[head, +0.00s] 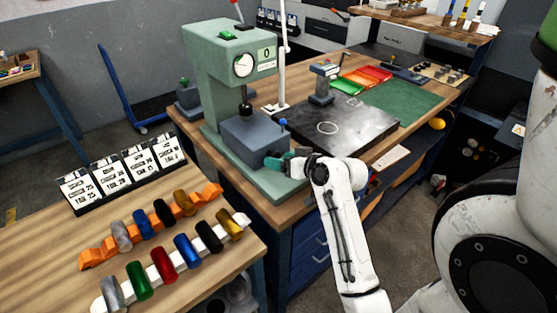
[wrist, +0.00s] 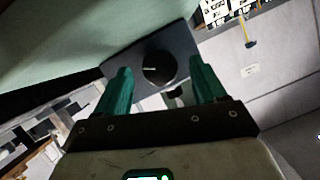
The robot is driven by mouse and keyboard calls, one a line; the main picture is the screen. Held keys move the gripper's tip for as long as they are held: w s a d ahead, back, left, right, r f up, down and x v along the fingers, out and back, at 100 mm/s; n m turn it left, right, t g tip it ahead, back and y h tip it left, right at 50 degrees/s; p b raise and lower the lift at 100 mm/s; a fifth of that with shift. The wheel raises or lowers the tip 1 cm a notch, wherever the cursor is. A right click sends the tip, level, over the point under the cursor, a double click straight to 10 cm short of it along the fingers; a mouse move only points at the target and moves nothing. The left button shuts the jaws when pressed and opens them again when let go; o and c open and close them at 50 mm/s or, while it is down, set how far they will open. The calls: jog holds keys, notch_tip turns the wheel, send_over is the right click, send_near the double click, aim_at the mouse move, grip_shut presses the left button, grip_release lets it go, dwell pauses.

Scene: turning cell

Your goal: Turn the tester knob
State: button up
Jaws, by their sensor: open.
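The tester (head: 210,75) is a pale green machine with a round white dial and a blue-grey block (head: 262,132) at its front. In the wrist view, the round black tester knob (wrist: 158,67) sits on a grey panel (wrist: 181,45). A short white mark on the knob points left. My gripper (wrist: 160,66) is open, with one teal finger on each side of the knob and visible gaps between. Whether the fingertips reach as deep as the knob is unclear. In the head view my gripper (head: 278,163) is at the block's lower right, and the knob is hidden there.
A dark plate (head: 350,128) and green mat (head: 410,98) lie on the bench right of the tester. A nearer wooden table (head: 45,235) holds coloured cylinders on orange and white racks, with cards (head: 120,168) behind. Floor shows between table and bench.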

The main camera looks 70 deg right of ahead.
jog(key=b+v, duration=0.1)
jog(key=v, duration=0.8)
dwell(0.9)
jog(key=shift+m+y, duration=0.4)
jog(key=shift+m, duration=0.3)
jog(key=x, duration=0.3)
jog(key=p+x, duration=0.1)
jog(key=x, duration=0.3)
jog(key=d+p+x, duration=0.1)
jog(key=x, duration=0.2)
jog(key=shift+w+d+r, duration=0.1)
jog(key=shift+w+r, duration=0.1)
